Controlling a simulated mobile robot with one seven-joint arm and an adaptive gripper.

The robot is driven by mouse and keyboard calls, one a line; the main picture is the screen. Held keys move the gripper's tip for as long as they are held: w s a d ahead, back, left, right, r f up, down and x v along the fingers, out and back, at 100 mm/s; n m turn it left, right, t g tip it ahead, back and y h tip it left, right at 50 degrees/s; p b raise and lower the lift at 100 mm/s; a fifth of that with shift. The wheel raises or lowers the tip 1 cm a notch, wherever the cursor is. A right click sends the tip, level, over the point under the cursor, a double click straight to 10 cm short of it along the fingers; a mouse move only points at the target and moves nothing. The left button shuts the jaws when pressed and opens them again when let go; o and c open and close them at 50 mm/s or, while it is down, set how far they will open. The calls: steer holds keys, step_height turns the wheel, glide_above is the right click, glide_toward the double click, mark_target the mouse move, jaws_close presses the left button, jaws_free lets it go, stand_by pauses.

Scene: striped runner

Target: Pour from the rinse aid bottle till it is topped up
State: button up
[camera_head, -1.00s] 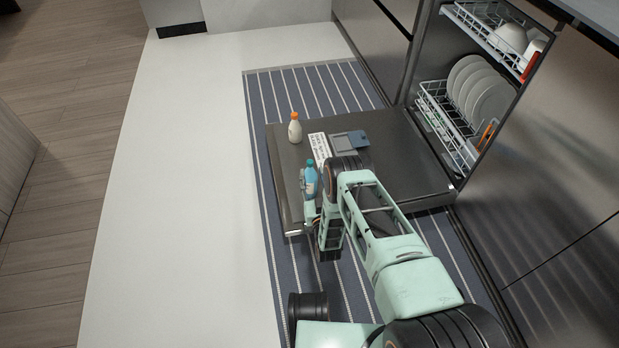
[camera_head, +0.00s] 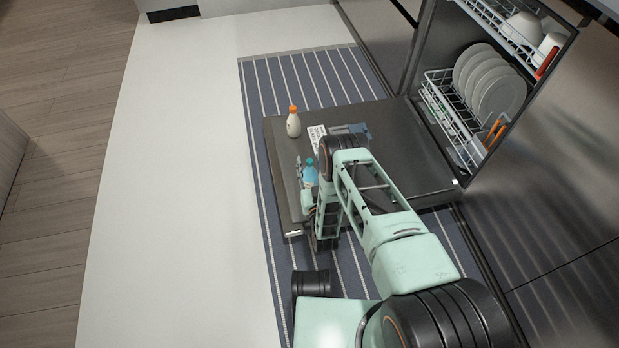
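A blue bottle with a teal cap (camera_head: 311,174) stands about upright over the near part of the open dishwasher door (camera_head: 400,165). I take it for the rinse aid bottle, but its label is too small to read. My gripper (camera_head: 306,178) is at this bottle, with one finger showing along its left side. The other finger is hidden, so I cannot tell whether the grip is closed on it. The dispenser (camera_head: 361,128) on the door has a grey-blue lid; my arm hides part of it, and its filling hole cannot be made out.
A white bottle with an orange cap (camera_head: 294,125) stands farther back on the door. A white printed card (camera_head: 317,134) lies between it and the dispenser. Racks with plates (camera_head: 489,82) fill the dishwasher at right. Striped runner (camera_head: 285,90) and pale floor lie left.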

jaws_close()
steer(key=shift+r, duration=0.2)
stand_by(0.5)
